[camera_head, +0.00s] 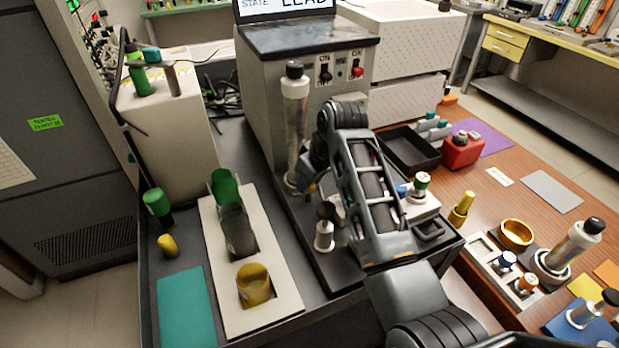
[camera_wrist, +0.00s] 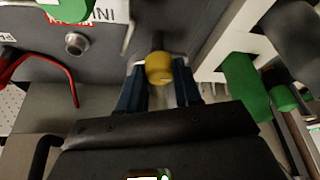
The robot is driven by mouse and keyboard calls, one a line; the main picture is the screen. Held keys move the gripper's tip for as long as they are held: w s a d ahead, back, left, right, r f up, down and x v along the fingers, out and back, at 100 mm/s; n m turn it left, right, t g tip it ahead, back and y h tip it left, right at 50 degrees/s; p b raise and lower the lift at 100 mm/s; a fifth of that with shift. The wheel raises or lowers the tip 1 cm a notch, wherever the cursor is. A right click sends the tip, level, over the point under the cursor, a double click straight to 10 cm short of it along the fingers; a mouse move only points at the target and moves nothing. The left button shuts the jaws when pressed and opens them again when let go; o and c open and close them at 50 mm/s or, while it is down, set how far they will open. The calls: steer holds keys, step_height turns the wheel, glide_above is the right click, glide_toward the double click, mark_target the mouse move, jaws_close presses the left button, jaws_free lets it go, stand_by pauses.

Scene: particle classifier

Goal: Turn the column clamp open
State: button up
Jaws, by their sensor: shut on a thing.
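The clear upright column (camera_head: 295,125) with a dark cap stands at the front of the grey machine in the head view. In the wrist view, a yellow knob (camera_wrist: 159,68), which looks like the clamp's handle, sits between the two blue fingers of my gripper (camera_wrist: 158,88). The gripper is shut on this knob. In the head view my arm reaches over the black base to the column's lower part and hides most of the gripper and clamp. I cannot tell how far the clamp is turned.
The grey machine (camera_head: 262,95) has switches and a screen above. A small white-and-grey fitting (camera_head: 324,236) stands on the base near my arm. A white holder (camera_head: 215,235) with green, dark and yellow pieces lies to the left. A black tray (camera_head: 408,152) and red container (camera_head: 461,150) stand right.

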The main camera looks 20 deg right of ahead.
steer(key=shift+n, duration=0.6)
steer(key=shift+y, duration=0.3)
steer(key=o, duration=0.8)
steer(key=shift+c, duration=0.2)
steer(key=v, duration=0.7)
steer(key=shift+r+b, duration=0.4)
steer(key=shift+b, duration=0.05)
steer(key=shift+s, duration=0.1)
